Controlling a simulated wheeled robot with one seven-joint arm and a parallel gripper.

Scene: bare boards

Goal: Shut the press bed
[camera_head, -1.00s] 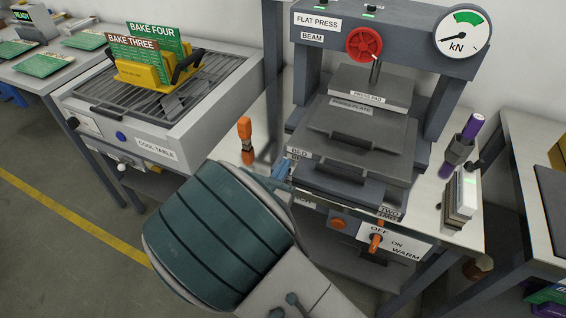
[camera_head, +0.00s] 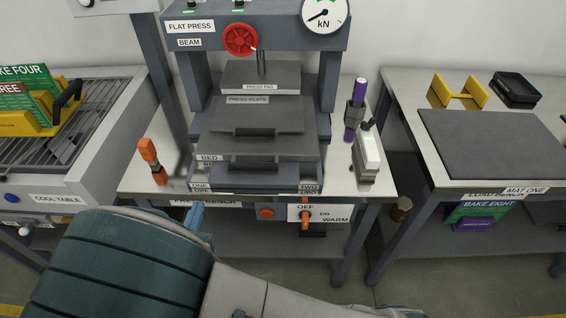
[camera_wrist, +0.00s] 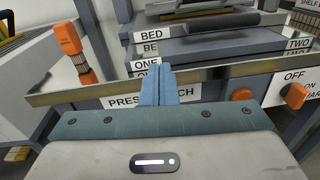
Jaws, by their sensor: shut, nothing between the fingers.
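The flat press (camera_head: 188,75) stands on a metal-topped bench behind my arm. Its press bed (camera_head: 285,158), labelled BED, juts out toward me at the front, with a dark handle on it. The press plate (camera_head: 285,112) lies on the bed under the press pad (camera_head: 285,75). In the wrist view the BED label (camera_wrist: 153,32) shows above stacked labelled layers. My gripper (camera_wrist: 157,72) has its blue fingers together and empty, just in front of the bench's front rim, below the bed. In the head view my arm hides most of the gripper; only a blue finger (camera_head: 196,214) shows.
An orange-handled tool (camera_head: 151,160) stands on the bench left of the press. Orange switches (camera_head: 305,218) are on the bench front. The cool table (camera_head: 95,165) is left, another bench (camera_head: 410,125) right.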

